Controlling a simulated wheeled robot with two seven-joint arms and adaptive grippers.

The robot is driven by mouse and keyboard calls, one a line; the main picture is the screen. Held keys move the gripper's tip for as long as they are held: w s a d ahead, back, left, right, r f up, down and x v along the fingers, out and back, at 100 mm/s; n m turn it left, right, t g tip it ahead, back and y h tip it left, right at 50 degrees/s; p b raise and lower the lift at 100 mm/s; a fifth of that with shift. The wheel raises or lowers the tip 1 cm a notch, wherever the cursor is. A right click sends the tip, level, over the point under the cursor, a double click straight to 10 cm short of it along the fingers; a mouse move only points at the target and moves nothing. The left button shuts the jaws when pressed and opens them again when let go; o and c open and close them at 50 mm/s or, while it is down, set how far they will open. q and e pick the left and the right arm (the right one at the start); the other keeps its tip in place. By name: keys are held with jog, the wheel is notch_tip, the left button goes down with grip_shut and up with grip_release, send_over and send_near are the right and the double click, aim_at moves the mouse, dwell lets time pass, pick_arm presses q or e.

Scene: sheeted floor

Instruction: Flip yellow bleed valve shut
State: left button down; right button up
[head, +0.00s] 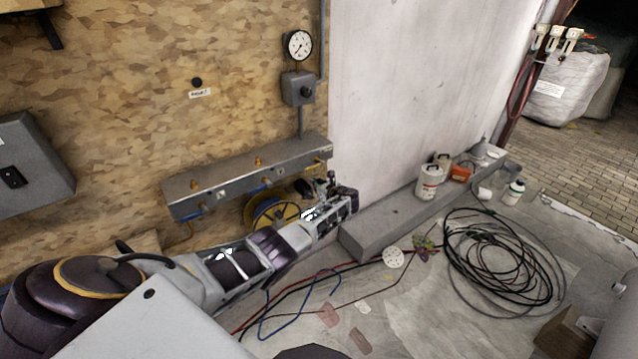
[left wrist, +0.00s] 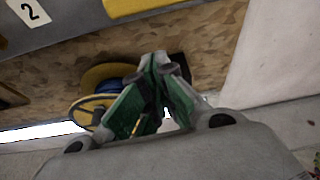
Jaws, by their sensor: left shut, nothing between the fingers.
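A grey manifold (head: 240,181) with brass fittings runs along the wooden wall. A small yellow part (head: 318,158) shows near its right end, likely the bleed valve lever. In the left wrist view, a yellow piece (left wrist: 136,7) lies at the top edge, cut off, beside a label reading 2 (left wrist: 28,12); its lever position cannot be told. My left gripper (head: 332,178) is just below the manifold's right end. In the left wrist view its green-padded fingers (left wrist: 157,62) meet at the tips, empty, apart from the yellow piece. My right gripper is not in view.
A yellow reel (head: 275,218) with blue hose hangs below the manifold, behind my left arm. A gauge (head: 298,45) and grey box (head: 298,89) are above. A concrete ledge (head: 385,220) with containers and a black cable coil (head: 503,262) lie right.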

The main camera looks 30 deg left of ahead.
pick_arm(q)
jog(key=p+v, duration=0.1)
jog(key=v, duration=0.9)
jog(key=shift+p, duration=0.4)
jog(key=shift+w+f, duration=0.1)
jog(key=shift+f, duration=0.05)
dwell(0.6)
